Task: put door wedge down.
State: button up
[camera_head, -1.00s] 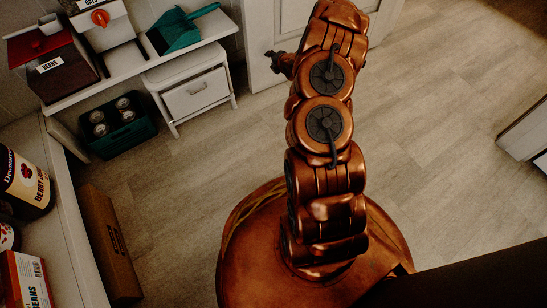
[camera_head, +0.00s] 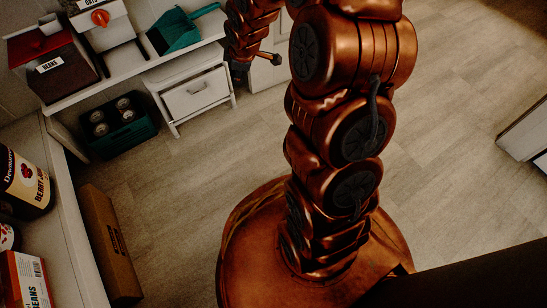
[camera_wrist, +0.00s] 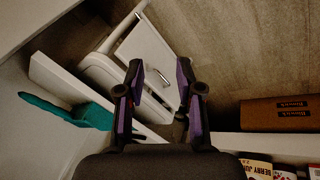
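I cannot make out a door wedge in either view. My gripper (camera_wrist: 160,88) shows in the wrist view with its two dark, purple-sided fingers spread apart. The gap between the fingertips looks empty, and a white drawer unit (camera_wrist: 146,47) shows beyond it. In the head view, my arm bends over at the top, and its far end hangs near the same white drawer unit (camera_head: 197,94). Most of my gripper is hard to make out there. A small dark patch low between the fingers in the wrist view is too unclear to name.
A shelf holds a teal dustpan (camera_head: 178,32), also in the wrist view (camera_wrist: 65,109), and a red-lidded beans bin (camera_head: 60,68). A dark green crate of jars (camera_head: 118,127) and a cardboard box (camera_head: 108,240) stand on the floor. Open floor (camera_head: 450,150) lies to the right.

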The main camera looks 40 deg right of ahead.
jog(key=s+a+r+m+g, duration=0.2)
jog(key=s+a+r+m, duration=0.1)
jog(key=s, duration=0.8)
jog(key=s+a+r+m+g, duration=0.3)
jog(key=s+a+m, duration=0.1)
jog(key=s, duration=0.8)
jog(key=s+a+r+m+g, duration=0.2)
jog(key=s+a+r+m, duration=0.1)
jog(key=s, duration=0.9)
jog(key=shift+a+r+m, duration=0.3)
jog(key=shift+a+r, duration=0.25)
jog(key=shift+a, duration=0.4)
notch_tip(320, 180, up, 51)
jog(key=s+p, duration=0.1)
jog(key=p, duration=4.8)
jog(key=shift+s+r+t, duration=0.2)
jog(key=shift+s+t, duration=0.1)
jog(key=shift+s, duration=0.1)
jog(key=shift+d, duration=0.1)
jog(key=shift+d, duration=0.1)
